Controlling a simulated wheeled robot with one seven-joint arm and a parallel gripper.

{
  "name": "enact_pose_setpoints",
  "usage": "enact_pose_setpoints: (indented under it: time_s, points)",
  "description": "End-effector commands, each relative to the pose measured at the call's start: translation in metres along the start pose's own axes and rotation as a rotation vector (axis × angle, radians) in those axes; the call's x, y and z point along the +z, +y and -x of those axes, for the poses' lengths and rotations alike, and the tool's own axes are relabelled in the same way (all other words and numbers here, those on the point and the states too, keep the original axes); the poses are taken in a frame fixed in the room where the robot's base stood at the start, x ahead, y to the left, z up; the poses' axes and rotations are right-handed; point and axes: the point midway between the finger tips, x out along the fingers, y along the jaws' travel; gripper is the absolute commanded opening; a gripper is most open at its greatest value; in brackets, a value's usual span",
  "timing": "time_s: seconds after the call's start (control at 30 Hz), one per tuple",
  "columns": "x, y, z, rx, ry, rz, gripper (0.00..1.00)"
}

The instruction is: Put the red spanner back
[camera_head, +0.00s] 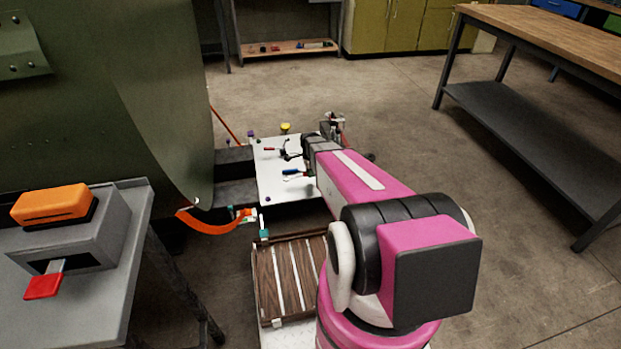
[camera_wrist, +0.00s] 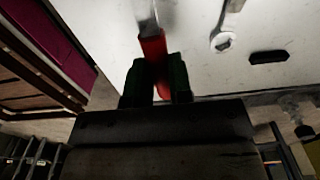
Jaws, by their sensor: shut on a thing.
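In the wrist view, my gripper (camera_wrist: 155,90) is shut on the red spanner (camera_wrist: 152,48), with its green fingers on either side of the red grip. A bare metal shaft runs from the grip out of the top of the picture, so its far end is hidden. The spanner is over or on a white surface (camera_wrist: 95,25); I cannot tell whether it touches. In the head view, my arm reaches towards the white tray top (camera_head: 285,187), and my gripper is not clear there.
A silver ring-ended tool (camera_wrist: 222,40) and a black piece (camera_wrist: 268,57) lie beside the held spanner. A blue-handled tool (camera_head: 291,173) lies on the tray. A slatted wooden rack (camera_head: 265,285) stands nearer. The green fuselage (camera_head: 130,100) is left, a workbench (camera_head: 540,35) right.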

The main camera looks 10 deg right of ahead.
Motion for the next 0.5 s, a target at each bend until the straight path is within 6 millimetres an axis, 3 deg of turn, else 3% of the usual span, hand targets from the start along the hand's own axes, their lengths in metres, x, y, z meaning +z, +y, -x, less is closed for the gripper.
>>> enact_pose_setpoints:
  time_s: [0.23, 0.5]
  points:
    - [0.001, -0.001, -0.033, 0.001, 0.0, 0.0, 0.0]
    - [0.001, 0.0, -0.035, 0.0, 0.0, 0.0, 0.0]
